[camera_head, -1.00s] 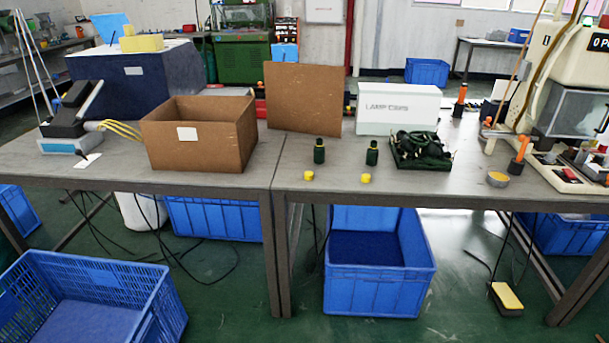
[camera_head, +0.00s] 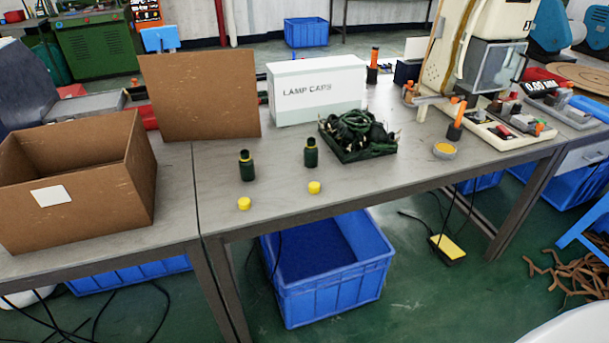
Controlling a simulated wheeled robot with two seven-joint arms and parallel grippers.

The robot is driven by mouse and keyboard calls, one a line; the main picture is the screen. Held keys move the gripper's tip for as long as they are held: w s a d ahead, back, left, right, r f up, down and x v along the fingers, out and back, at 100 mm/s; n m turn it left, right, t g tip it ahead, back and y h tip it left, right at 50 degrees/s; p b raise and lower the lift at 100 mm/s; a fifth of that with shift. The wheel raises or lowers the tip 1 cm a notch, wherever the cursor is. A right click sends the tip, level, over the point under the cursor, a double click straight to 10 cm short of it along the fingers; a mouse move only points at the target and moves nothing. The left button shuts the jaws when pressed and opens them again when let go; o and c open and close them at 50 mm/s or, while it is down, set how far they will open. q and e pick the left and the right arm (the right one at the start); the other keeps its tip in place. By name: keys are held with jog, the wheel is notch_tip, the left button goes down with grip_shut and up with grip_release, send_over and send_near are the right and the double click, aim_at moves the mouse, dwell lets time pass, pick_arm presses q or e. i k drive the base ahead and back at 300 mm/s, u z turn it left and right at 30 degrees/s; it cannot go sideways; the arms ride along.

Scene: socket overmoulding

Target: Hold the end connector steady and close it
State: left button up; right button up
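The left connector (camera_head: 247,166) and the right connector (camera_head: 311,153) are a short way apart. A yellow cap (camera_head: 244,203) lies in front of the left one, and another yellow cap (camera_head: 314,187) lies in front of the right one. Both caps are apart from the connectors, near the table's front edge. Neither of my grippers shows in the head view.
An open cardboard box (camera_head: 75,185) stands at left. A white "LAMP CAPS" box (camera_head: 318,91) and a dark tray of coiled green cables (camera_head: 358,136) stand behind and right. The table (camera_head: 270,205) is clear around the connectors.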

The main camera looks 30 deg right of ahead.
aim_at(246, 165)
jog(key=z, duration=0.5)
jog(key=i, duration=0.4)
jog(key=z, duration=0.35)
